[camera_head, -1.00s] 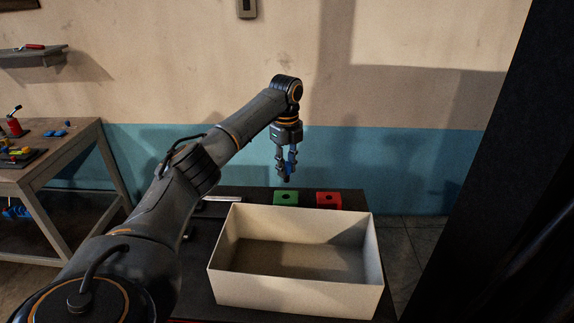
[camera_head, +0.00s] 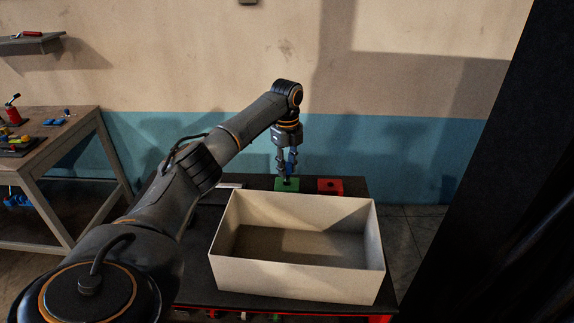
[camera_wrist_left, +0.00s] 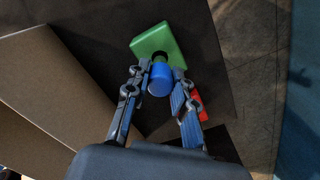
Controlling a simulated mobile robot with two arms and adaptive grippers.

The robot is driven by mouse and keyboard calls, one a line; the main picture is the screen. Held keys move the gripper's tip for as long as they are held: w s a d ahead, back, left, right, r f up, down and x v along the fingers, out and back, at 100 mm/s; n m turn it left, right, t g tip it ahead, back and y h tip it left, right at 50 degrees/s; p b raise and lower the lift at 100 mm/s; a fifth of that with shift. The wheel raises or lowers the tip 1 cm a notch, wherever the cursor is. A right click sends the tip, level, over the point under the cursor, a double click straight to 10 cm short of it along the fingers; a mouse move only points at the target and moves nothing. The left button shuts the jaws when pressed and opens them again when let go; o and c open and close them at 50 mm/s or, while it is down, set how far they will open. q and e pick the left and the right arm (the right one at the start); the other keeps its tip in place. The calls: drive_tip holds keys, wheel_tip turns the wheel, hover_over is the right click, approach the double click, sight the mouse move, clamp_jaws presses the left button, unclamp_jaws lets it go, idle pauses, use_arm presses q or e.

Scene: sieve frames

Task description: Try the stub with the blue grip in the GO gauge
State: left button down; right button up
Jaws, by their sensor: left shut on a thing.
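My left gripper (camera_head: 288,176) is shut on the stub with the blue grip (camera_wrist_left: 160,79), which it holds between its fingertips. The green gauge block (camera_head: 294,187), with a dark hole in its top, stands on the dark table behind the box. The stub is right over this block, and the fingertips are close to its top. In the left wrist view the blue grip lines up with the hole of the green block (camera_wrist_left: 152,40). My right gripper is not in view.
A red block (camera_head: 330,186) with a hole stands just right of the green one. A large open cream box (camera_head: 295,276) fills the table's front and looks empty. A flat light bar (camera_head: 230,186) lies left of the green block. A wooden workbench (camera_head: 80,126) stands at far left.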

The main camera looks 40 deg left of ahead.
sight(287, 181)
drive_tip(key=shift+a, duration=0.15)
use_arm(q)
drive_tip(key=shift+f, duration=1.35)
drive_tip(key=shift+f, duration=0.1)
drive_tip(key=shift+f, duration=0.4)
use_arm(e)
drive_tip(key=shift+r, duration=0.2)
use_arm(q)
drive_tip(key=shift+f, duration=0.1)
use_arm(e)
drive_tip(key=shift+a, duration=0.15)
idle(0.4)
use_arm(q)
drive_tip(key=shift+r+p, duration=0.4)
drive_tip(key=shift+r, duration=2.75)
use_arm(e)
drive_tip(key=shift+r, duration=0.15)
